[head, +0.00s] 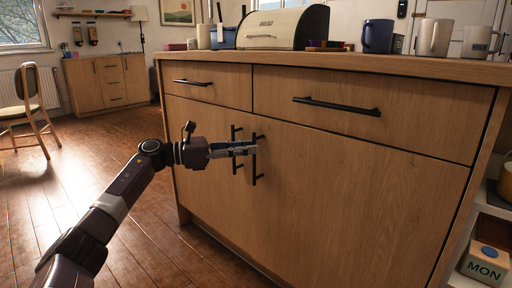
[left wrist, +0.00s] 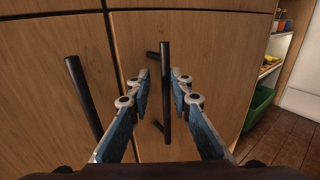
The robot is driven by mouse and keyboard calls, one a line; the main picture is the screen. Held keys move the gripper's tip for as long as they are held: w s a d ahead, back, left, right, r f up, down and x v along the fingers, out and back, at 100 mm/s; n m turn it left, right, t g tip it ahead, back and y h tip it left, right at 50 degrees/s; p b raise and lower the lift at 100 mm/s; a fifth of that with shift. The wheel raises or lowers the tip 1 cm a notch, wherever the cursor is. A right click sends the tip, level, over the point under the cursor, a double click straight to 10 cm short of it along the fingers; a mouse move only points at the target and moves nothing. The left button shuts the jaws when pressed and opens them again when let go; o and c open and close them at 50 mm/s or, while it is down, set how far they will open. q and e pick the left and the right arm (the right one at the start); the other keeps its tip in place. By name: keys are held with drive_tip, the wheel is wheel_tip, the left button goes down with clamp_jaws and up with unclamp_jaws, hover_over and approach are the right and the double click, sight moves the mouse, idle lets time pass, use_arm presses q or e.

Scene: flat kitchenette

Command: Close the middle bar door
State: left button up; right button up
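The wooden bar cabinet has a right-hand door (head: 350,190) with a black vertical handle (head: 255,160) and a left-hand door (head: 205,145) with its own black handle (head: 235,150). Both doors look flush with the front; I see no clear gap. My left gripper (head: 250,147) is level with the handles, in front of them. In the left wrist view my left gripper (left wrist: 160,92) is open, its blue-padded fingers on either side of the right-hand door's handle (left wrist: 166,75). The left-hand door's handle (left wrist: 84,98) stands left of the fingers. My right gripper is not in view.
Two drawers with horizontal handles (head: 335,105) sit above the doors. A bread box (head: 283,27) and mugs (head: 378,36) stand on top. Open shelves with a MON block (head: 487,262) are at the right. A chair (head: 28,95) stands far left; the wooden floor between is clear.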

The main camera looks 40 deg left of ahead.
use_arm(q)
drive_tip(key=v, duration=0.9)
drive_tip(key=shift+w, duration=0.15)
